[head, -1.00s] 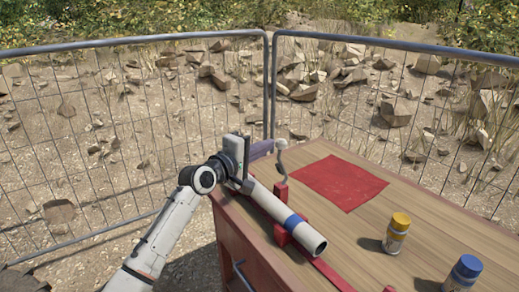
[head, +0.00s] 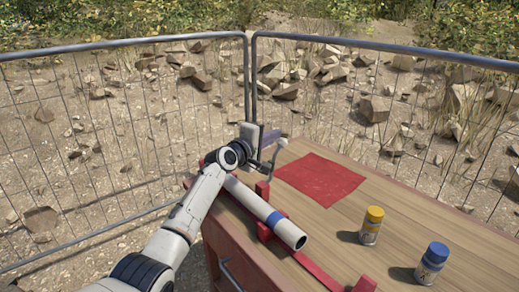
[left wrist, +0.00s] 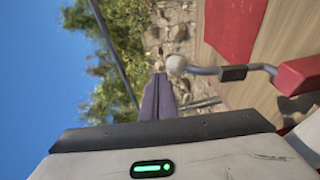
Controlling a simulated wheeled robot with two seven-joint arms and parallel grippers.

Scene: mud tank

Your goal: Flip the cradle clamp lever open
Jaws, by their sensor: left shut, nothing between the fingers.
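The clamp lever is a bent grey rod with a pale round knob (head: 281,143). It rises from the red cradle clamp (head: 263,189) and leans to the right in the head view. The cradle holds a white pipe (head: 247,196) with a blue band. My left gripper (head: 274,136) is shut and empty, its purple fingers right beside the knob. In the left wrist view the shut fingers (left wrist: 158,97) end just left of the knob (left wrist: 175,65), and the rod runs right to the red clamp (left wrist: 298,75). Whether they touch is unclear. My right gripper is not in view.
A red mat (head: 320,179) lies on the wooden bench top (head: 395,215). A yellow-capped jar (head: 371,226) and a blue-capped jar (head: 431,263) stand at the right. A wire fence (head: 120,140) runs behind the bench. The bench top between mat and jars is clear.

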